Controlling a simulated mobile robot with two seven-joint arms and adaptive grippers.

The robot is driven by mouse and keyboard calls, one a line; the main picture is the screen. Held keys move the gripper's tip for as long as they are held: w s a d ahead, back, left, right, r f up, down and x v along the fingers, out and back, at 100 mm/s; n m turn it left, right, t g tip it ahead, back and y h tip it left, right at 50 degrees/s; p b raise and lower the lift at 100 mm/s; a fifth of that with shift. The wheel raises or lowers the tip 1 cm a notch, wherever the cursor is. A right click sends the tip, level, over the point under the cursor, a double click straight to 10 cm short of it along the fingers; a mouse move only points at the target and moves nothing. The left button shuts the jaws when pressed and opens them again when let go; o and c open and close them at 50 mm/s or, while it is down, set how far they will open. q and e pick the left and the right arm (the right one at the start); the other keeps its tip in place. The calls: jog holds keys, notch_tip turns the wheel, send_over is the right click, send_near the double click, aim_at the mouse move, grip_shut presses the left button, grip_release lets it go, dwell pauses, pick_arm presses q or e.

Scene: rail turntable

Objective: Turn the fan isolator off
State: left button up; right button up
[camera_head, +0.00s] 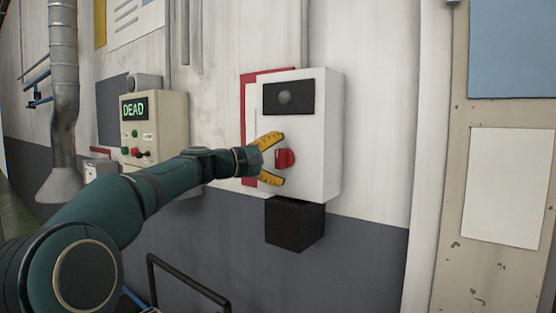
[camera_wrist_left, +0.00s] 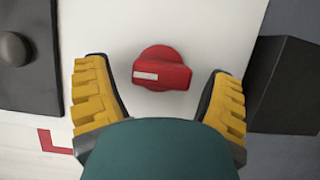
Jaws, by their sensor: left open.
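The isolator is a white wall box (camera_head: 318,120) with a red rotary knob (camera_head: 286,158) on its front and a dark plate with a grey round lamp or button (camera_head: 285,98) above. In the left wrist view the red knob (camera_wrist_left: 161,70) shows a white mark on its handle. My left gripper (camera_head: 272,158) is in front of the box, its yellow fingers open above and below the knob. In the left wrist view the open fingers (camera_wrist_left: 160,100) stand on either side of the knob, with gaps, not visibly touching it. My right gripper is not in view.
A black box (camera_head: 293,224) hangs under the white box. A beige control panel (camera_head: 155,130) with a "DEAD" display is on the wall to the left. A grey duct (camera_head: 64,90) runs down at far left. A dark rail (camera_head: 190,283) stands below my arm.

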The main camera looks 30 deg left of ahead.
pick_arm(q)
jog(key=v, duration=1.2)
dwell(0.4)
